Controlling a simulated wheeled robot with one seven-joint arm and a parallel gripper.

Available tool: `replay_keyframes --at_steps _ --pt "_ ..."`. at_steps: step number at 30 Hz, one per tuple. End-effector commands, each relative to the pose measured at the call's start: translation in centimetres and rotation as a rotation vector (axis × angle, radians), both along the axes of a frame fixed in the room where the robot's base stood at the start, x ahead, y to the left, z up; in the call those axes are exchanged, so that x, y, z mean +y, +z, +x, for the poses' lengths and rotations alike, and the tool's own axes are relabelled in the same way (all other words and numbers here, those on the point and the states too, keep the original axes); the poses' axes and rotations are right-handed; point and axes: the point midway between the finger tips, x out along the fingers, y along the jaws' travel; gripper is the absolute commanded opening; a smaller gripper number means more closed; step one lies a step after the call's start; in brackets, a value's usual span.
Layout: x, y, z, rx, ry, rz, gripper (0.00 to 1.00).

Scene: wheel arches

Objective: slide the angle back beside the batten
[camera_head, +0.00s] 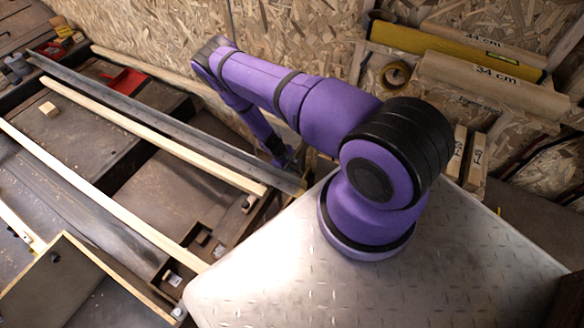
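The angle (150,112) is a long dark grey metal strip running diagonally from the upper left to near my gripper. A pale wooden batten (150,131) lies nearly parallel on its lower-left side, with a narrow gap between them. Another pale batten (150,70) runs on the angle's upper-right side and passes behind my arm. My gripper (287,163) points down at the angle's near right end, where there is a small tan patch. The fingers are dark and small, so I cannot tell whether they are open or touch the angle.
A further long batten (100,189) lies lower left, across dark frames and panels. A small wooden block (48,109) and a red item (124,80) lie on the surface. A chipboard wall (290,35) rises behind.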

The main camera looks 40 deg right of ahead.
Motion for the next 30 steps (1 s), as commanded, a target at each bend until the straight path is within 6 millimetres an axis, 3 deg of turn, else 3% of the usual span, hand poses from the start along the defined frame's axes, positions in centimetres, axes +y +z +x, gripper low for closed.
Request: replay_keyframes --at_steps 9,15,30 --pt "1.9 5.4 1.8 -0.003 0.001 0.001 0.25" --pt "2.7 7.7 2.5 -0.001 0.000 0.000 0.25" --pt "2.9 8.4 2.7 0.000 0.000 0.000 0.25"
